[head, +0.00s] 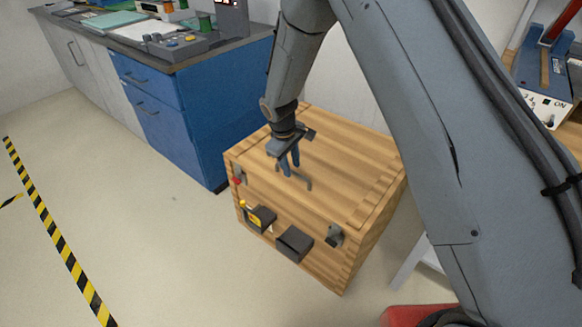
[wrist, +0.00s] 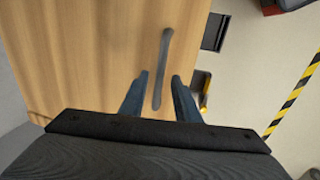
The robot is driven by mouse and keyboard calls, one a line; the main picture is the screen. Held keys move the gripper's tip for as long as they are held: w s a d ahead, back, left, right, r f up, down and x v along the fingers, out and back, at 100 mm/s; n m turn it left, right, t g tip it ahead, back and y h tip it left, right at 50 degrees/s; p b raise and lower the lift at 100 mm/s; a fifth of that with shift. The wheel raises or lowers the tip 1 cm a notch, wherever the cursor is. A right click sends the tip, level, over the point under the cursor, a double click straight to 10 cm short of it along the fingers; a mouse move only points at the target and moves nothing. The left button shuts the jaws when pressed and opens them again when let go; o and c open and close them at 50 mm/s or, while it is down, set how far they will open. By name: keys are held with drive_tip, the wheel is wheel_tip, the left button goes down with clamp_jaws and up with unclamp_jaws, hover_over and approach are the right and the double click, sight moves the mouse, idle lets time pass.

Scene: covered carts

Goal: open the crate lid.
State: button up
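The wooden crate (head: 340,262) stands on the floor with its flat wooden lid (head: 345,165) down. A thin grey bar handle (head: 306,183) is on the lid near the front edge; it also shows in the wrist view (wrist: 164,50). My gripper (head: 290,167) points down over the lid at the handle. In the wrist view its two blue fingers (wrist: 160,76) are apart, one on each side of the handle's near end, with visible gaps. I cannot tell how far the fingertips are above the lid. Metal latches (head: 335,236) sit at the front corners.
Two dark boxes (head: 294,243) and a yellow part (head: 245,206) are on the crate's front. A blue drawer cabinet (head: 195,115) stands close behind left. A workbench (head: 568,132) is at the right. The floor at left is clear, with striped tape (head: 55,232).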

drive_tip(key=shift+f, duration=0.45)
drive_tip(key=shift+w, duration=0.1)
drive_tip(key=shift+c, duration=0.4)
clamp_jaws()
